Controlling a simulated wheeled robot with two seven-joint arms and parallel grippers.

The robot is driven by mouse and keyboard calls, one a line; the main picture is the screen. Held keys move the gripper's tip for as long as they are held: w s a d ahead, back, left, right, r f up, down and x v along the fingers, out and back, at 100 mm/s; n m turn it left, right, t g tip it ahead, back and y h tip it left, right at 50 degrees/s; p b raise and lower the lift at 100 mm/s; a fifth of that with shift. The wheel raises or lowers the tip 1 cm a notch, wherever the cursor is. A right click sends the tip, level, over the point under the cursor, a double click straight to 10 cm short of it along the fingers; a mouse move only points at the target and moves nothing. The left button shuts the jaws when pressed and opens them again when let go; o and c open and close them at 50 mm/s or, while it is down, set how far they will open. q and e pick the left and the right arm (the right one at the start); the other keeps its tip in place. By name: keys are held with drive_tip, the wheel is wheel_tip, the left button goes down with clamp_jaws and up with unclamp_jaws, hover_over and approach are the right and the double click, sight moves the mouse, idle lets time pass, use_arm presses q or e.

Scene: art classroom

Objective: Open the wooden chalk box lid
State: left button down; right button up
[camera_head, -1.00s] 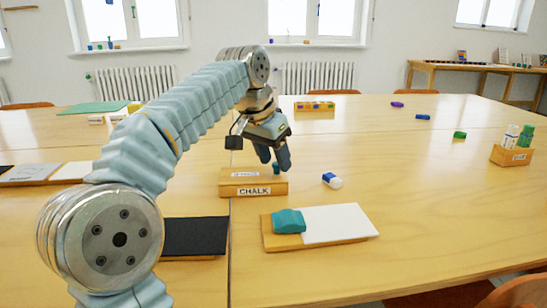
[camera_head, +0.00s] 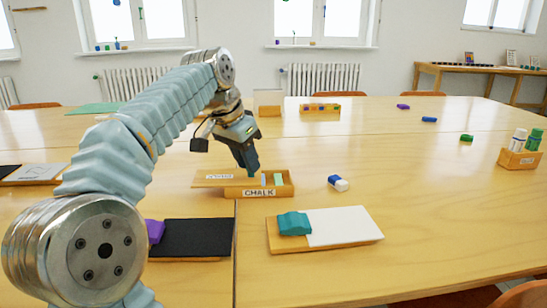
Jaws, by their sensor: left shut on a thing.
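The wooden chalk box (camera_head: 281,191), labelled CHALK, sits on the table in the middle of the head view. Its flat wooden lid (camera_head: 210,180) is shifted left, sticking out past the box's left end. The right part of the box is uncovered and pale chalk pieces (camera_head: 278,179) show inside. My left gripper (camera_head: 250,171) points down over the box, shut on the lid at its small knob, which the fingers mostly hide. My right gripper is not in view.
A board with a teal eraser (camera_head: 294,223) lies in front, and a black board (camera_head: 190,239) to its left. A blue-and-white eraser (camera_head: 338,183) lies right of the box. A marker holder (camera_head: 516,160) stands far right.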

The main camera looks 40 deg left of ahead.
sight(222, 175)
use_arm(q)
drive_tip(key=s+a, duration=0.5)
drive_tip(key=shift+s+p, duration=0.2)
drive_tip(key=shift+p, duration=0.2)
drive_tip(key=c, duration=1)
unclamp_jaws()
drive_tip(key=shift+r, duration=0.15)
drive_tip(key=p+v, duration=0.4)
drive_tip(key=v, duration=0.9)
drive_tip(key=shift+s+r+p, duration=0.15)
drive_tip(key=shift+r+p, duration=0.05)
drive_tip(key=shift+p, duration=0.15)
